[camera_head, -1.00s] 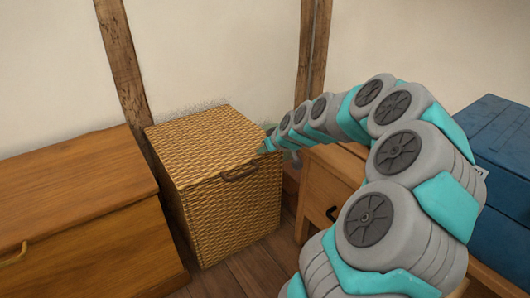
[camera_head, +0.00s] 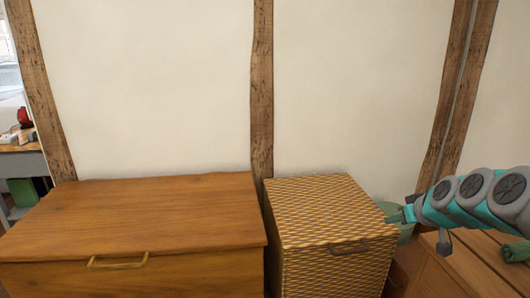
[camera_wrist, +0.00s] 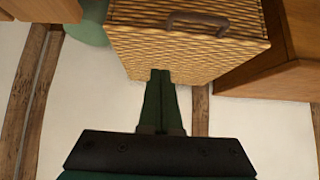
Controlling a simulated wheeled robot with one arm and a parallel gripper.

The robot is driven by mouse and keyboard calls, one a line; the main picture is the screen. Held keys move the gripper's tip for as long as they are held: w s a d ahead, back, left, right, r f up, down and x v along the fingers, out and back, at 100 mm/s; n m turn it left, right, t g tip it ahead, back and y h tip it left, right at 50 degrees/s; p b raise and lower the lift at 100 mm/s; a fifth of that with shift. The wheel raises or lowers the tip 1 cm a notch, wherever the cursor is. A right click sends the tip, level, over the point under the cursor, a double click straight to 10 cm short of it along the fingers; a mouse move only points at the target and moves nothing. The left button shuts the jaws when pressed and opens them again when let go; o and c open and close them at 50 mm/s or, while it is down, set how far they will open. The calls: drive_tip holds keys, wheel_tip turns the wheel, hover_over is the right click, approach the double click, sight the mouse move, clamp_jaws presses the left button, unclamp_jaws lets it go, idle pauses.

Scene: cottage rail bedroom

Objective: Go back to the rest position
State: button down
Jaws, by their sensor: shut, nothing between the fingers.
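My gripper (camera_head: 402,213) is at the right in the head view, at the end of my arm, beside the back right corner of the wicker hamper (camera_head: 325,210). In the wrist view my gripper (camera_wrist: 160,74) shows its two dark fingers pressed together with nothing between them. The fingertips overlap the edge of the hamper (camera_wrist: 185,50) in that view; I cannot tell whether they touch it. The hamper is closed and has a brown handle on its front.
A wooden chest (camera_head: 140,220) with a brass handle stands left of the hamper. A green container (camera_head: 405,232) is partly hidden behind my gripper. A wooden cabinet (camera_head: 465,270) at right bears a green rolled item (camera_head: 517,252). A timber-framed wall is close behind.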

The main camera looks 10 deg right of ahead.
drive_tip(key=s+a+n+g+y+p, duration=0.1)
drive_tip(key=s+a+g+p, duration=0.1)
drive_tip(key=s+a, duration=0.5)
drive_tip(key=s+a+g+y+p, duration=0.1)
drive_tip(key=s+a+g+p, duration=0.15)
drive_tip(key=a, duration=0.85)
drive_tip(key=s+a+g+h+p, duration=0.1)
drive_tip(key=s+a+g+p, duration=0.1)
drive_tip(key=s, duration=0.9)
drive_tip(key=s+a+m+g+h+p, duration=0.1)
drive_tip(key=s+a+g, duration=0.3)
drive_tip(key=s, duration=0.8)
drive_tip(key=shift+a+r+m+p, duration=0.2)
drive_tip(key=shift+m+p, duration=0.1)
drive_tip(key=shift+p, duration=0.3)
drive_tip(key=shift+g, duration=0.25)
